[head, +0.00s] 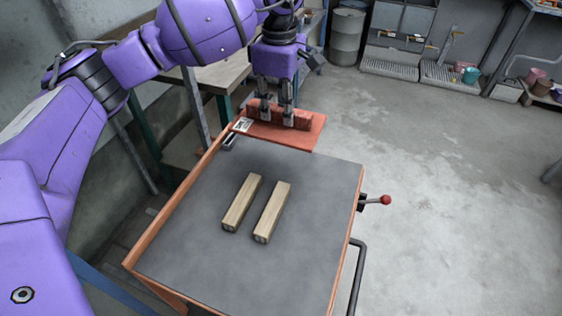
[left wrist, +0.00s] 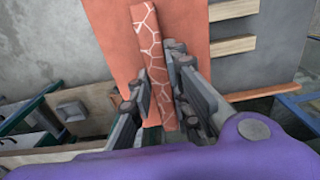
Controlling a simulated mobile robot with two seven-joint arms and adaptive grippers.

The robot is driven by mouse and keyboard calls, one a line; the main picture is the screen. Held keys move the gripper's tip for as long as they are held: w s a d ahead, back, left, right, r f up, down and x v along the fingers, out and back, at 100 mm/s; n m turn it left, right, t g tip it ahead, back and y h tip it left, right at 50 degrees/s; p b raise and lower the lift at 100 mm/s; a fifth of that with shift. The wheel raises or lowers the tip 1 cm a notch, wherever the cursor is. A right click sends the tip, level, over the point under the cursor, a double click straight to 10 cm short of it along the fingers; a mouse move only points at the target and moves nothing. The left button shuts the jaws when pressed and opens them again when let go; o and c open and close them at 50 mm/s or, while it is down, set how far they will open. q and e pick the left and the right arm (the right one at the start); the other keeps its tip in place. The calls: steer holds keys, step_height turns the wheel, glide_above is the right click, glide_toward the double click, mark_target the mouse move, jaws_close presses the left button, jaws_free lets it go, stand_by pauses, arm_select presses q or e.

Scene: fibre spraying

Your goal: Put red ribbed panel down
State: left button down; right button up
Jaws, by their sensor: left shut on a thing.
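The red ribbed panel (head: 303,134) is a flat orange-red plate with an upright rib along it. It is at the far edge of the grey-topped cart (head: 188,249), partly beyond that edge. My left gripper (head: 277,117) is over the panel from above and shut on its rib. In the left wrist view the rib (left wrist: 155,62) shows a pale crack-like pattern and stands between the fingers (left wrist: 157,88), with the flat plate (left wrist: 112,38) to either side. I cannot tell whether the panel touches the cart top. My right gripper is not in view.
Two wooden bars (head: 242,202) (head: 272,212) lie side by side, apart, on the middle of the cart top. A red-knobbed lever (head: 385,200) sticks out on the right. A workbench (head: 222,75) stands behind on the left. The cart top around the bars is clear.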

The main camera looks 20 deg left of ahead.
arm_select(q)
steer(key=s+f+p, duration=0.1)
steer(key=s+f, duration=0.5)
steer(key=s+f+p, duration=0.2)
steer(key=s+f, duration=0.4)
steer(key=s, duration=0.1)
steer(key=shift+s+d+f+p, duration=0.1)
steer(key=shift+s+f+p, duration=0.2)
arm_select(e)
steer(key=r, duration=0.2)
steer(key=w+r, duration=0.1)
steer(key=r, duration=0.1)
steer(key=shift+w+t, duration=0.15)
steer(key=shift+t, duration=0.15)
arm_select(q)
steer(key=shift+f, duration=0.15)
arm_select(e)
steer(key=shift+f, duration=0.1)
